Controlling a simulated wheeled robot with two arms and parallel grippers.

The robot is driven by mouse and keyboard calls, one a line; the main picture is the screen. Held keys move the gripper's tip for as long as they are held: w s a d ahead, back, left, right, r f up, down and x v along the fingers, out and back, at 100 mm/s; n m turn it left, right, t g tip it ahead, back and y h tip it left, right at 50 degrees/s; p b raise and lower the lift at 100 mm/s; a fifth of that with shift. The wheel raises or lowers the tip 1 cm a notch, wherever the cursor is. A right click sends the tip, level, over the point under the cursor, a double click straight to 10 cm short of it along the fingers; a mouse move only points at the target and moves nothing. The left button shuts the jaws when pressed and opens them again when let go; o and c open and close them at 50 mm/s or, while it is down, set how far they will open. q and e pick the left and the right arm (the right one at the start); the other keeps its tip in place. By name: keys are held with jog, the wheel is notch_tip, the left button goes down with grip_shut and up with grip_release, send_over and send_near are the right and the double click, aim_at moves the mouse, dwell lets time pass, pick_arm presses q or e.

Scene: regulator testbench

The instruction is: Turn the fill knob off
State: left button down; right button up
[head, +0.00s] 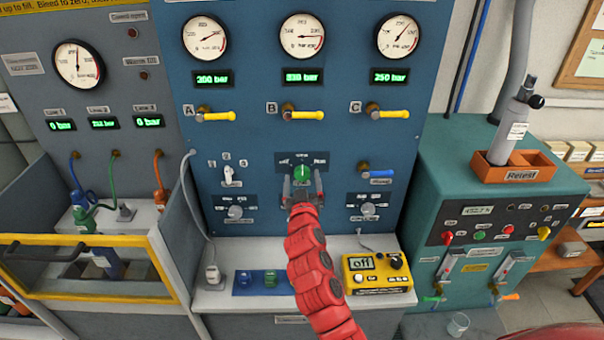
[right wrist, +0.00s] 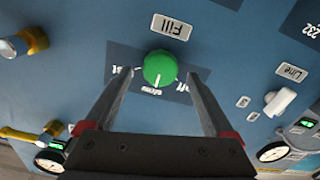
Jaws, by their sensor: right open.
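The green fill knob (head: 302,173) sits on a dark label plate in the middle of the blue panel. In the right wrist view the knob (right wrist: 160,67) shows upside down under its "Fill" label (right wrist: 172,26), with position words around it; "off" is to its right there. I cannot tell surely which word its pointer faces. My right gripper (head: 303,190) is open in front of the panel, fingers pointing at the knob. In the wrist view its fingers (right wrist: 159,78) stand one on each side of the knob, with gaps. My left gripper is not in view.
Yellow-handled valves (head: 303,114) and gauges are above the knob. A blue-handled valve (head: 378,173) is to its right, a white switch (head: 231,176) to its left, and dials (head: 367,209) below. A yellow meter (head: 376,277) reading "off" sits on the bench ledge.

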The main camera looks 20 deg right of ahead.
jog(key=shift+w+d+f, duration=0.1)
jog(key=shift+w+d, duration=0.1)
jog(key=shift+w, duration=0.45)
jog(key=c, duration=1.4)
